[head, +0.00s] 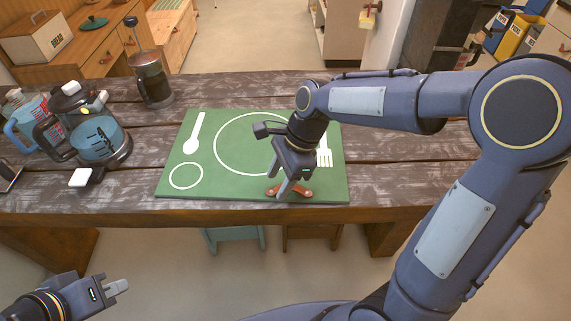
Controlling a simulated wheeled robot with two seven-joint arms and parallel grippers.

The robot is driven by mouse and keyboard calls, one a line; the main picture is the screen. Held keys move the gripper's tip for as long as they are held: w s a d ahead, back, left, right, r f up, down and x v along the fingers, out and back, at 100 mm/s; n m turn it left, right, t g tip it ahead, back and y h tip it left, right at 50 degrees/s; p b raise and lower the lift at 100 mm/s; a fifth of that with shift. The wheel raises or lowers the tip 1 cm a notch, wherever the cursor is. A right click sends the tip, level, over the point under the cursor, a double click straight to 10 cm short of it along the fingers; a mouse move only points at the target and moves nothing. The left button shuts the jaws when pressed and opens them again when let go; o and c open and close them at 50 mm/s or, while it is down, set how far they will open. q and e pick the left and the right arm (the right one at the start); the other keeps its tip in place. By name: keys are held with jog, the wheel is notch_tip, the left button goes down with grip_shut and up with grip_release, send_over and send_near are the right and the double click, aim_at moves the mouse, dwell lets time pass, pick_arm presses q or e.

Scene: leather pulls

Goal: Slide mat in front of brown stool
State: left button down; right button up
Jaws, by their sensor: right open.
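The green mat (219,181) lies flat on the dark plank table, with a white spoon, plate ring, small ring and fork drawn on it. A brown leather pull (303,193) sits at the mat's front edge, right of its middle. The brown stool (312,238) is below the table's front edge, under the mat's right part. My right gripper (290,190) is open, pointing down at the pull and partly hiding it; I cannot tell whether they touch. My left gripper (118,287) is low at the lower left, in front of the table; its jaw gap is not clear.
A teal stool (234,238) stands left of the brown one. The tabletop right of the mat looks clear.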

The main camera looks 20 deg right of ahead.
aim_at(323, 150)
jog(key=shift+a+f, duration=0.25)
jog(key=shift+f, duration=0.2)
grip_shut()
jog(key=shift+w+d+p, duration=0.4)
jog(key=shift+w+d, duration=0.5)
jog(key=shift+d, duration=0.7)
jog(key=shift+w+d+p, duration=0.45)
jog(key=shift+w+d, duration=0.4)
jog(key=shift+d, duration=0.8)
jog(key=shift+w+d+p, duration=0.4)
jog(key=shift+w+d, duration=0.5)
jog(key=shift+d, duration=0.7)
jog(key=w+d, duration=0.1)
jog(key=d, duration=0.1)
jog(key=w+d+p, duration=0.1)
jog(key=d, duration=0.1)
jog(key=w+d+p, duration=0.1)
jog(key=w+d, duration=0.1)
jog(key=d, duration=0.1)
jog(key=shift+d+r, duration=0.1)
jog(key=shift+w+d, duration=0.9)
jog(key=shift+d, duration=0.75)
jog(key=shift+w+d, duration=0.95)
jog(key=shift+d, duration=0.65)
jog(key=shift+w+d, duration=0.9)
jog(key=shift+d, duration=0.75)
